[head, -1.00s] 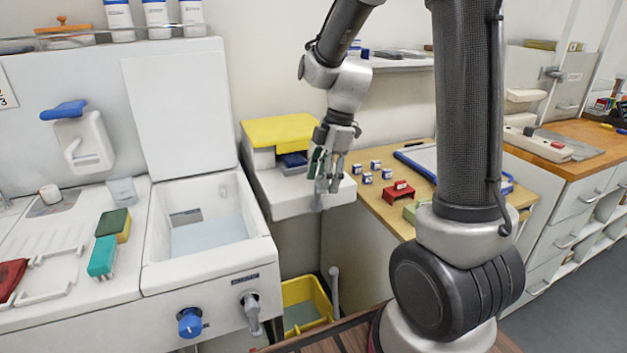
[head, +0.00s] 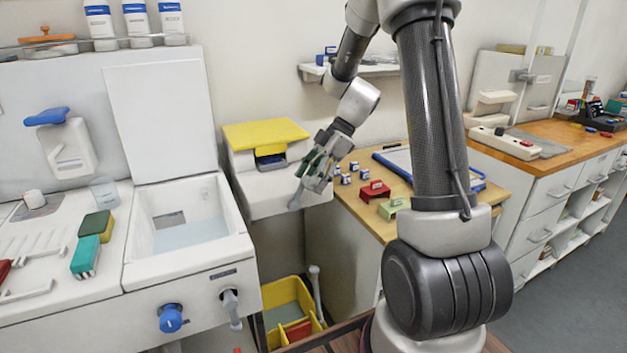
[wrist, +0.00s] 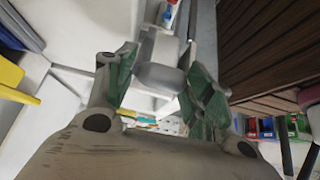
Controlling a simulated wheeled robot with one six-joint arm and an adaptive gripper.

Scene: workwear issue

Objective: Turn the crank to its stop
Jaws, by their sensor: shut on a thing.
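My gripper (head: 316,172) is at the right front corner of the white wall unit with the yellow lid (head: 264,133). A grey, lever-like piece (head: 296,198), which looks like the crank, sticks out down and left below the fingers. In the wrist view a grey rounded piece (wrist: 160,72) sits between the two green-padded fingers, and my gripper is shut on it. The fingers hide most of the crank and its pivot, so its angle and stop cannot be told. A blue item (head: 270,161) shows in the unit's opening under the lid.
A yellow bin (head: 267,296) with a red block (head: 298,330) stands below. A wooden table (head: 405,213) at right holds small blue-and-white boxes, a red block (head: 374,191) and a green block (head: 392,208). A white basin (head: 240,247) is at left.

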